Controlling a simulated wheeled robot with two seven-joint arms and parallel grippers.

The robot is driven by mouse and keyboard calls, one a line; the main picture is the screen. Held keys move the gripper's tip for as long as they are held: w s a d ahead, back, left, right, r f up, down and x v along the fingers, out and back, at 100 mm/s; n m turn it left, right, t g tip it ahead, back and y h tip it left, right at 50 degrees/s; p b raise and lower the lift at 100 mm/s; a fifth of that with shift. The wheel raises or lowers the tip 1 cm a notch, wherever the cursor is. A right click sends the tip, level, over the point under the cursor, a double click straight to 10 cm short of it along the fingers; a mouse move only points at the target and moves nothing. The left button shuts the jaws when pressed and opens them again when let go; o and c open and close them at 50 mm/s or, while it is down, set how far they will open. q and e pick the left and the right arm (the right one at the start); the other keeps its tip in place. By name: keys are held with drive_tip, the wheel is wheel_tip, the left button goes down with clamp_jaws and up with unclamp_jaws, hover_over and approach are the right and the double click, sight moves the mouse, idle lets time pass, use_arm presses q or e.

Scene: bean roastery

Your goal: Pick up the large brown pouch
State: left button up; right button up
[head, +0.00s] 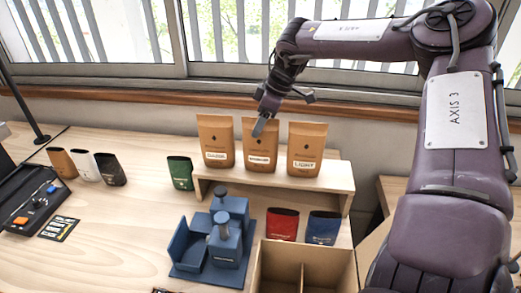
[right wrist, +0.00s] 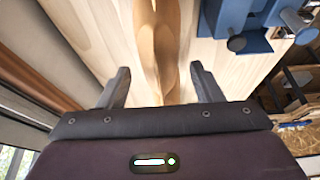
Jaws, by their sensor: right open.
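Three large brown pouches stand side by side on a low wooden shelf: a left one (head: 215,143), a middle one (head: 261,158) and a right one (head: 305,148) labelled "LIGHT". The labels on the left and middle ones are too small to read surely. My right gripper (head: 264,127) hangs by the upper part of the middle pouch and hides some of it. In the right wrist view its two fingers (right wrist: 161,85) are apart, with brown pouch surface (right wrist: 167,45) showing beyond and between them. Contact cannot be told. My left gripper is not in view.
The wooden shelf (head: 330,180) stands on the bench. In front are a blue device (head: 215,245), small red (head: 283,224) and blue (head: 323,228) pouches, and a divided box (head: 305,255). A green pouch (head: 180,173) stands left of the shelf. The window wall is close behind.

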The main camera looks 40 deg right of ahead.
drive_tip(key=shift+c, duration=0.2)
clamp_jaws()
drive_tip(key=shift+r, duration=0.1)
